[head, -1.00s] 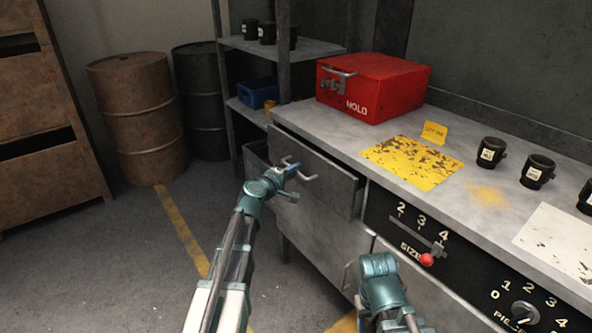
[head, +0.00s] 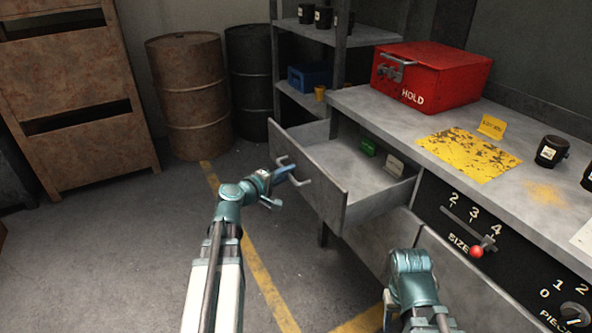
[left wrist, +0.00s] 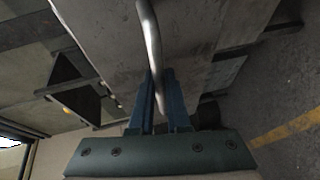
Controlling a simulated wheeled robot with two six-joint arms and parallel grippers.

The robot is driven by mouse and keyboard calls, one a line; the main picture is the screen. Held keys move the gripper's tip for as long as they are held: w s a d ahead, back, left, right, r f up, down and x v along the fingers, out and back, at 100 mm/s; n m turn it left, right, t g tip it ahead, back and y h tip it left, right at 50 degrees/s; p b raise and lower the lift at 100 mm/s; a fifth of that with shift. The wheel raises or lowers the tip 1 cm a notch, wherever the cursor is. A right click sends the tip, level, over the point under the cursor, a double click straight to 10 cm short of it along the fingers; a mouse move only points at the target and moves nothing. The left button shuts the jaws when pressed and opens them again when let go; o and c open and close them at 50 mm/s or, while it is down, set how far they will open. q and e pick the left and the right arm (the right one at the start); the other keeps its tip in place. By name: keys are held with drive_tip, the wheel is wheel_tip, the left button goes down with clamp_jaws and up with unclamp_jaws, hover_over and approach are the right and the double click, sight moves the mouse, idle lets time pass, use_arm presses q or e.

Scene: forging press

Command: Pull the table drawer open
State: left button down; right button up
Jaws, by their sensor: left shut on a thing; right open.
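The table drawer (head: 308,178) is pulled well out from the left end of the grey table (head: 385,108). Its inside shows a green item (head: 367,146) and a pale item (head: 395,166) near the back. My left gripper (head: 286,173) is shut on the drawer's bar handle (head: 298,180). In the left wrist view the blue fingers (left wrist: 158,95) close around the metal handle (left wrist: 150,40), in front of the drawer face (left wrist: 105,35). My right gripper is hidden behind its own teal wrist in the head view, at the lower right.
A red box marked HOLD (head: 430,75), a yellow plate (head: 468,157) and black cups (head: 551,151) stand on the table. A lever with a red knob (head: 476,252) is on the front panel. Rusty and dark barrels (head: 192,95) stand behind. The floor left of the drawer is clear.

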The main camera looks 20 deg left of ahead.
use_arm(q)
drive_tip(key=shift+s+a, duration=0.3)
drive_tip(key=shift+s, duration=0.05)
drive_tip(key=c, duration=0.9)
unclamp_jaws()
